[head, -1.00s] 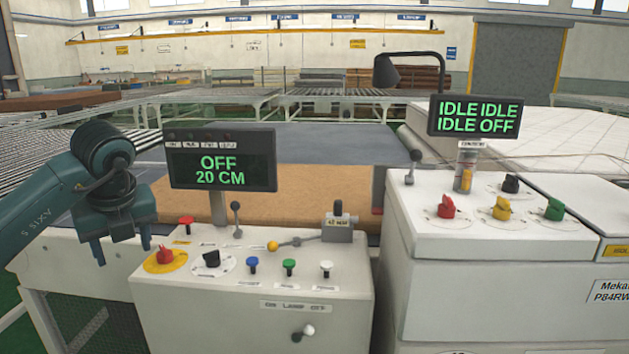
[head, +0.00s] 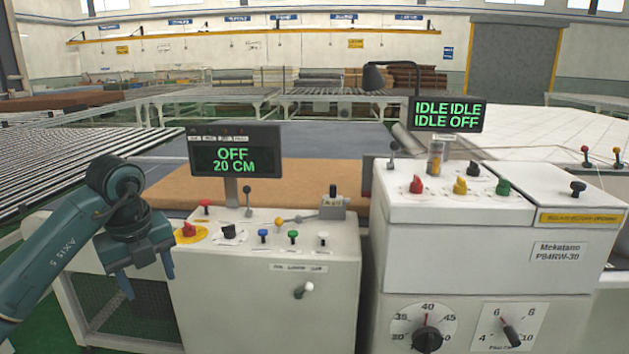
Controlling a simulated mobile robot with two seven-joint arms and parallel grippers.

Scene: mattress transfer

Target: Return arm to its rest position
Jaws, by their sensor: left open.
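My left gripper (head: 148,281) is open and empty, its two fingers pointing down. It hangs in front of and left of the control console (head: 265,300), apart from its knobs. My left arm (head: 62,250) comes in from the lower left, bent at the wrist. The console carries a red knob on a yellow disc (head: 190,231), a black knob, and blue, green and white buttons. Its display (head: 234,160) reads OFF, 20 CM. My right gripper is not in view.
A second white machine (head: 480,235) with red, yellow and green knobs and two dials stands at the right. Its display (head: 447,115) reads IDLE and OFF. A roller conveyor (head: 70,160) lies at the left, a brown board (head: 300,180) behind the console. Green floor shows lower left.

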